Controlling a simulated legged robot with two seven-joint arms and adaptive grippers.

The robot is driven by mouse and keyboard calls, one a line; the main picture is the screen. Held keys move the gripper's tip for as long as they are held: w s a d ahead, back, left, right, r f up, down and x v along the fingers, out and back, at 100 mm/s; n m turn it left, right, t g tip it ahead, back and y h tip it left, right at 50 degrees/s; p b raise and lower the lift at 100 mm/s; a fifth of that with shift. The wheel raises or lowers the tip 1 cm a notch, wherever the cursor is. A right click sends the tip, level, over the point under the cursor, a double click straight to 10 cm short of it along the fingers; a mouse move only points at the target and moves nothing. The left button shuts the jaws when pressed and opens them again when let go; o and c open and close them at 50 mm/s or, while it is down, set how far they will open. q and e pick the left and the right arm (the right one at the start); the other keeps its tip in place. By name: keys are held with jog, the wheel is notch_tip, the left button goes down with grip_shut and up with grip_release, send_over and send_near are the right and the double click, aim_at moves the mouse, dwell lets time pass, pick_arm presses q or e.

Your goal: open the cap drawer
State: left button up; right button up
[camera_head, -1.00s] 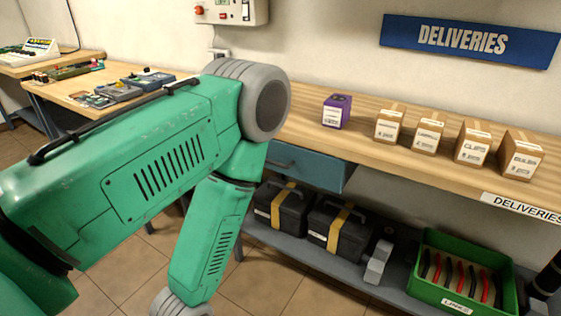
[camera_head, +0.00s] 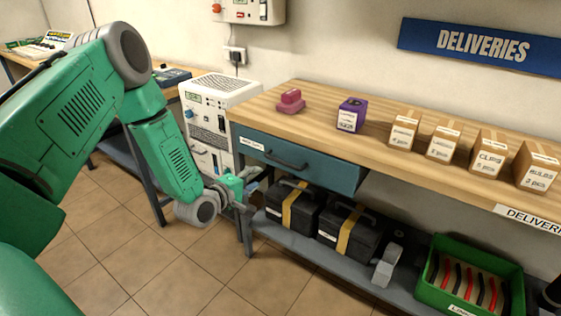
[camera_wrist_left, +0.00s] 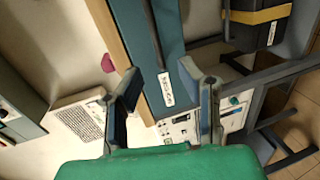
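The blue drawer (camera_head: 320,171) hangs under the wooden bench top, with a dark bar handle (camera_head: 286,160) and a white label (camera_head: 251,143) at its left end; the label is too small to read surely. It looks shut. My left gripper (camera_head: 248,190) is below and left of the handle, apart from it. In the left wrist view my left gripper (camera_wrist_left: 168,92) is open and empty, with the drawer front (camera_wrist_left: 174,45) and handle (camera_wrist_left: 153,35) beyond its fingers. My right gripper is not in view.
A purple box (camera_head: 351,115), a pink object (camera_head: 290,101) and several cardboard boxes stand on the bench (camera_head: 335,145). Black cases (camera_head: 349,238) and a green bin (camera_head: 431,288) sit on the shelf below. A white cabinet (camera_head: 213,118) stands left of the bench. Floor in front is clear.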

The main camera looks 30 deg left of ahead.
aim_at(281, 162)
pick_arm(q)
jog(key=b+x, duration=0.1)
jog(key=x, duration=0.5)
jog(key=b+x, duration=0.1)
jog(key=x, duration=0.6)
jog(key=shift+w+a+r, duration=0.15)
jog(key=shift+r, duration=0.05)
jog(key=shift+w+d+r, duration=0.1)
jog(key=shift+w+d, duration=0.1)
jog(key=shift+w, duration=0.15)
grip_shut()
